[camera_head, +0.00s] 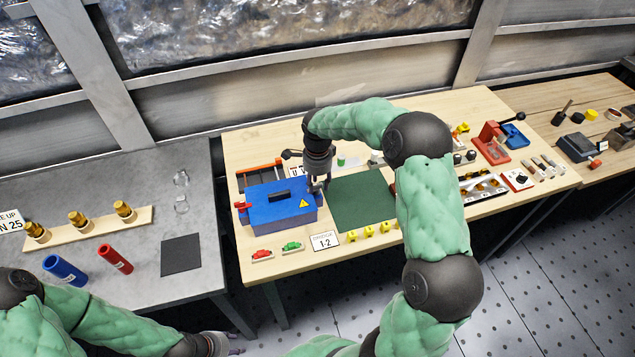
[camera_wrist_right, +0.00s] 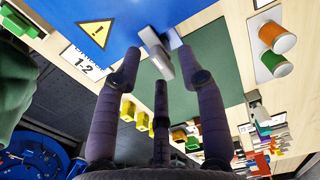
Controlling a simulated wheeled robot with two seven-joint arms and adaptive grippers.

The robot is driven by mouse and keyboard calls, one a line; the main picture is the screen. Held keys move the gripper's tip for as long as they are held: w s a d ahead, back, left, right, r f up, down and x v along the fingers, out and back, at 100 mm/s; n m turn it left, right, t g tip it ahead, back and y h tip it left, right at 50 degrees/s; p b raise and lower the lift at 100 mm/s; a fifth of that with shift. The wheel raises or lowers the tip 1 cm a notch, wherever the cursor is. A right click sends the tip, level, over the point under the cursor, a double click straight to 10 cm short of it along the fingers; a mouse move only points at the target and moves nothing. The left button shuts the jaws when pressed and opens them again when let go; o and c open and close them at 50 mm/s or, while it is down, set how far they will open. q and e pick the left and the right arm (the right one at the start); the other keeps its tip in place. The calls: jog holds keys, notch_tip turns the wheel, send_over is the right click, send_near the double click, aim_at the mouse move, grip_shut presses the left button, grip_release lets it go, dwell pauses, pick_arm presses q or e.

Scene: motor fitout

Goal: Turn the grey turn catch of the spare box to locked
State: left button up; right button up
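The blue spare box (camera_head: 268,213) with a black handle and a yellow warning triangle stands on the wooden table. Its lid also shows at the top of the right wrist view (camera_wrist_right: 115,12). The grey turn catch (camera_wrist_right: 156,48) is a small bar at the box's edge, slanted in the right wrist view. My right gripper (camera_head: 318,190) points down at the box's right side. Its fingers are apart on both sides of the catch, with no clear contact; a third finger is below it. In the head view the gripper largely hides the catch. My left gripper (camera_head: 228,343) is at the bottom edge, its fingers barely visible.
A dark green mat (camera_head: 355,205) lies right of the box. A card reading 1-2 (camera_head: 324,241), red and green pieces and several yellow pieces (camera_head: 369,232) line the front. A grey table (camera_head: 165,215) with red and blue cylinders stands left.

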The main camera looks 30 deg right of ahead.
aim_at(318, 185)
notch_tip(318, 185, up, 12)
dwell(0.8)
jog(key=shift+r, duration=0.1)
dwell(0.3)
